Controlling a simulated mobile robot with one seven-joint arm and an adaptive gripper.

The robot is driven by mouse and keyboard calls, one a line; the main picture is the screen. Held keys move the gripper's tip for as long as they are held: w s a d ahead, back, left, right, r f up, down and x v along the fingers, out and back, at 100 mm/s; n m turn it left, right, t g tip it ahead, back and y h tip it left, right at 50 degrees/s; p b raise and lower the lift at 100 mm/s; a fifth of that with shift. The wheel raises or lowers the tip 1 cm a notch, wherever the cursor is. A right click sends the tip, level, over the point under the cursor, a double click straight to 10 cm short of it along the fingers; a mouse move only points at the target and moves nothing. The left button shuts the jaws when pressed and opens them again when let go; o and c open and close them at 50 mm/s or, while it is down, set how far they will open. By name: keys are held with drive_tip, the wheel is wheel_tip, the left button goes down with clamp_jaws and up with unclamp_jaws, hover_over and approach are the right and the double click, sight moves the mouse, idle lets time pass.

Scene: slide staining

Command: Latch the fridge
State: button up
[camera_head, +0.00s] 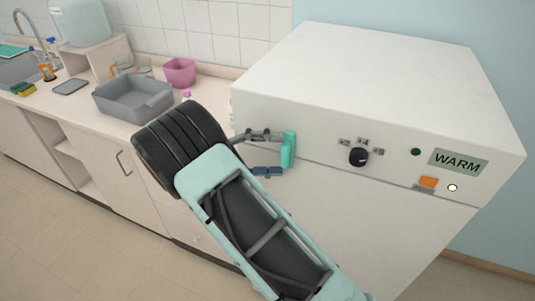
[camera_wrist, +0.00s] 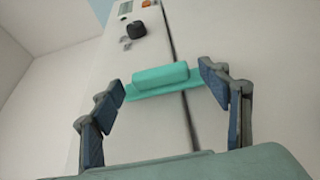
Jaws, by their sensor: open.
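The fridge (camera_head: 370,85) is a large white box at the right, with a control panel above a seam and a front below it. A teal latch handle (camera_head: 288,149) sits on its front at the left, across the seam. It also shows in the wrist view (camera_wrist: 162,77), lying nearly level in the picture. My gripper (camera_head: 276,153) is open, with its fingers close to the handle. In the wrist view the two fingers (camera_wrist: 165,89) stand on either side of the handle with gaps; I cannot tell whether either touches it.
A black knob (camera_head: 358,157), an orange switch (camera_head: 428,182) and a WARM label (camera_head: 458,161) are on the panel. The counter at left holds a grey basin (camera_head: 135,99), a pink pot (camera_head: 180,72) and a sink. The floor (camera_head: 70,240) at lower left is clear.

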drive_tip(key=a, duration=0.7)
drive_tip(key=shift+s+a, duration=0.15)
drive_tip(key=shift+a, duration=0.05)
idle(0.4)
